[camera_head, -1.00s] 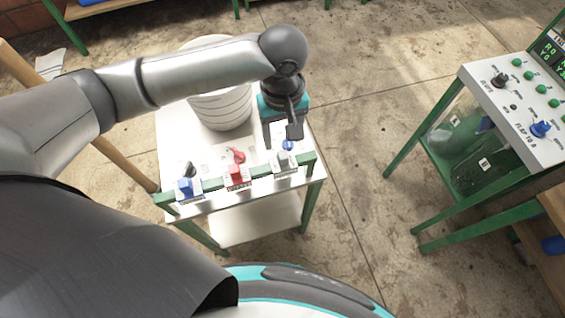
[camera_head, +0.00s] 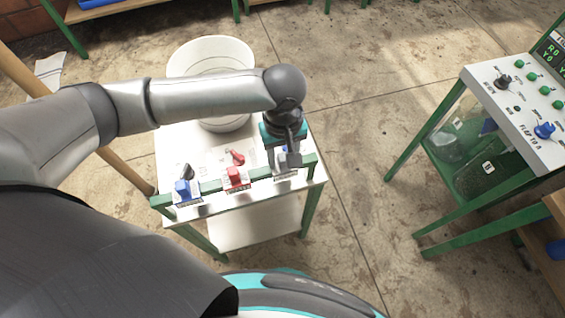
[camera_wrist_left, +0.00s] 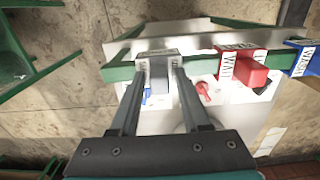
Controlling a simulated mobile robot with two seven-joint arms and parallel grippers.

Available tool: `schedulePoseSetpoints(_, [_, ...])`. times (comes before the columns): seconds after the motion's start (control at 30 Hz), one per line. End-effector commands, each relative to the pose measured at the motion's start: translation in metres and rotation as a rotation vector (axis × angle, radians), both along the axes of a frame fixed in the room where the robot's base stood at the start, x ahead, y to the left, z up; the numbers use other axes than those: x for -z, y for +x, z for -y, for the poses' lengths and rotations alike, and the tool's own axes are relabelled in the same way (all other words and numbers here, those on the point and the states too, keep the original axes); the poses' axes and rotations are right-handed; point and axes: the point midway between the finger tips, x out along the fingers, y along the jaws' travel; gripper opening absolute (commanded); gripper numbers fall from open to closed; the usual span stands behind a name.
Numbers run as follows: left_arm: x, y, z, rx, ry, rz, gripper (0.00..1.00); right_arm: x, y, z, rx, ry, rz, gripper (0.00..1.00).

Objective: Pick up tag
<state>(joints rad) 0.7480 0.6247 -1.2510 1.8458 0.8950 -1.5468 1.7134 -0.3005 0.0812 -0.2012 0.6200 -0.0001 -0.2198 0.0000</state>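Three tags hang on the green front rail of a small white-topped cart (camera_head: 172,160): a blue one (camera_head: 184,190) at left, a red one (camera_head: 235,177) in the middle and a grey one at the right end. The red tag (camera_wrist_left: 245,72), the blue tag (camera_wrist_left: 306,62) and the grey tag (camera_wrist_left: 159,78) also show in the left wrist view. My left gripper (camera_head: 288,158) points down over the grey tag and mostly hides it in the head view. In the left wrist view its fingers (camera_wrist_left: 159,66) are apart, one on each side of the grey tag. My right gripper is not in view.
A white bucket (camera_head: 211,57) stands at the cart's back. A red knob (camera_head: 235,157) and a dark knob (camera_head: 188,171) sit behind the rail. A control panel (camera_head: 520,118) on a green frame stands at right, with open floor between.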

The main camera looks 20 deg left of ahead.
Motion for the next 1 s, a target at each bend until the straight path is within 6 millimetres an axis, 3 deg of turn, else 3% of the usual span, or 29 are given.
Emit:
schedulePoseSetpoints(0.03, [-0.0002, 0.0001, 0.0002, 0.000, 0.000, 0.000, 0.40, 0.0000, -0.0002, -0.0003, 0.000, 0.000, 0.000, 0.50])
schedulePoseSetpoints(0.4, [-0.0003, 0.0002, 0.0001, 0.000, 0.000, 0.000, 0.00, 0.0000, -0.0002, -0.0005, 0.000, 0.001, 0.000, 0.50])
schedulePoseSetpoints(1.0, [-0.0061, 0.0005, 0.0003, 0.000, -0.002, 0.001, 0.00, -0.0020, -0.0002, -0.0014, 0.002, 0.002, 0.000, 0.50])
